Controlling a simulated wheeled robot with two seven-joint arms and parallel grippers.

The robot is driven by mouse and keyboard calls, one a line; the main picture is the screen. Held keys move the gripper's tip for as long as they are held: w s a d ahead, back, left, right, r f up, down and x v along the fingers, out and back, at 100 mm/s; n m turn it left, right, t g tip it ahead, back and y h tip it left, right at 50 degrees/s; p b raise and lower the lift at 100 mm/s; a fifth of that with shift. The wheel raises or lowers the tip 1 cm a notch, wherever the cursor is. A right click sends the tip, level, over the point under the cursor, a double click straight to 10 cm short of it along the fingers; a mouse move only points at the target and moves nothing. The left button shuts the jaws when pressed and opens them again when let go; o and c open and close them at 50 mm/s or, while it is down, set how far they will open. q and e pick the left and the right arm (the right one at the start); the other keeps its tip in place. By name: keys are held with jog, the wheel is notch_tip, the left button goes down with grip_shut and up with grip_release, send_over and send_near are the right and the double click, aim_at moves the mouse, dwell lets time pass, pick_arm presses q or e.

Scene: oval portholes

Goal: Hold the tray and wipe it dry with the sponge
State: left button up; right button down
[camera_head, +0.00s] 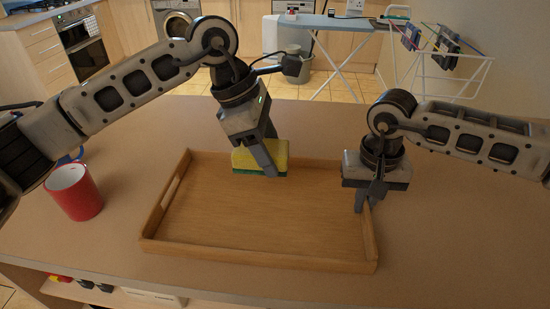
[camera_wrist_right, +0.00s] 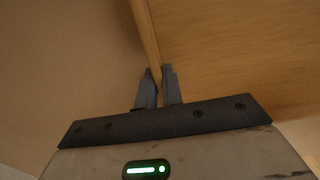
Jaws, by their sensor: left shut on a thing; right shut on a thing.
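The wooden tray (camera_head: 258,258) lies flat on the counter, with a raised rim and a handle slot in its left side. My right gripper (camera_head: 365,208) is shut on the tray's right rim. In the right wrist view, the right gripper's fingers (camera_wrist_right: 159,80) pinch the thin tray wall (camera_wrist_right: 146,38). I cannot tell whether the sponge touches the tray floor.
A red mug (camera_head: 74,192) stands on the counter (camera_head: 290,121) left of the tray, with a blue item partly hidden behind it. The tray floor in front of the sponge is bare. A drying rack (camera_head: 450,60) stands beyond the counter.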

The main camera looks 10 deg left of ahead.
pick_arm(q)
jog(key=shift+r, duration=0.1)
dwell(0.4)
jog(key=shift+r, duration=4.95)
pick_arm(e)
jog(key=c, duration=1.5)
grip_release()
jog(key=shift+o, duration=0.2)
